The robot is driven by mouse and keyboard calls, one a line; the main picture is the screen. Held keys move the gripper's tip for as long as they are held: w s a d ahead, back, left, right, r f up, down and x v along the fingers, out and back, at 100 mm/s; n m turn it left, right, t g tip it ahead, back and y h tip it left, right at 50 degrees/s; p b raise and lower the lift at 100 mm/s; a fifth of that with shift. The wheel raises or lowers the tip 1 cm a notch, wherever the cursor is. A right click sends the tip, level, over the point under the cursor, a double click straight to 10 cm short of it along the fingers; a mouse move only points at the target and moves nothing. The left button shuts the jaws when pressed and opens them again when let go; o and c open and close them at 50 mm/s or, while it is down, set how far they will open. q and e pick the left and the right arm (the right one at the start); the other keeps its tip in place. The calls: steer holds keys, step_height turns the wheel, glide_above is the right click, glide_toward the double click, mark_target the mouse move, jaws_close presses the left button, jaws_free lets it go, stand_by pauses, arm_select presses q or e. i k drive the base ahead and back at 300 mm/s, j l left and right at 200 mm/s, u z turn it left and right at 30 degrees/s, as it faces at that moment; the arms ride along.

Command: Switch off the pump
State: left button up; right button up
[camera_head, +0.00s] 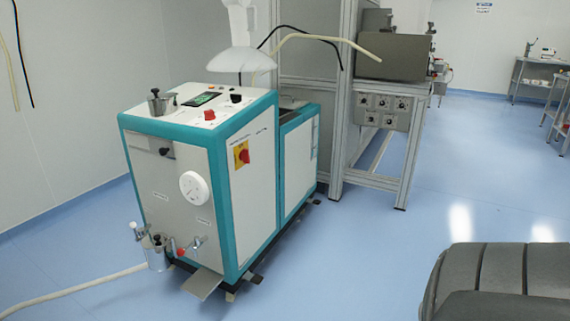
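A white and teal machine (175,185), which appears to be the pump, stands on the floor left of centre. A red rotary switch on a yellow plate (241,154) is on its right side panel; its exact setting is too small to read. On top are a small display (203,99), a red knob (210,115), a black knob (236,98) and a metal cup-like fitting (162,102). A round white gauge (194,187) is on the front, with valves (197,243) below. Neither of my grippers is in view.
A white hood (240,60) hangs above the machine. A metal frame with a control panel (384,111) stands behind it to the right. A pale hose (75,293) crosses the floor at left. A dark grey ribbed object (500,265) fills the lower right. Blue floor between is clear.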

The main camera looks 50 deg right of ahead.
mark_target(236, 98)
steer(key=z, duration=1.3)
steer(key=i+j, duration=0.5)
steer(key=i, duration=0.15)
